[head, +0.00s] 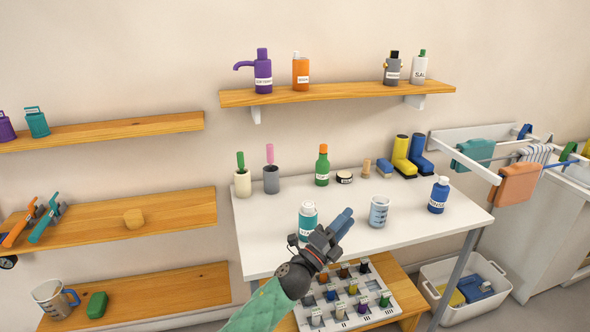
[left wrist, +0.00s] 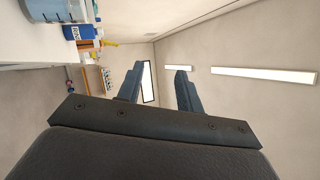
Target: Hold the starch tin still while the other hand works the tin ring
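A small round tin (head: 344,177), dark with a pale label, sits at the back of the white table. Its label is too small to read, so I cannot tell whether it is the starch tin. No tin ring can be made out. My left gripper (head: 345,219) is over the table's front part, between a teal bottle with a pale cap (head: 308,222) and a pale grey beaker (head: 379,212), well in front of the tin. In the left wrist view its two fingers (left wrist: 157,78) stand apart with nothing between them. My right gripper is not in view.
A green bottle (head: 322,167) and yellow and blue boots (head: 404,156) flank the tin. A blue bottle (head: 438,196) stands at the table's right. A panel of coloured knobs (head: 395,297) is below the front edge. The table's middle is mostly clear.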

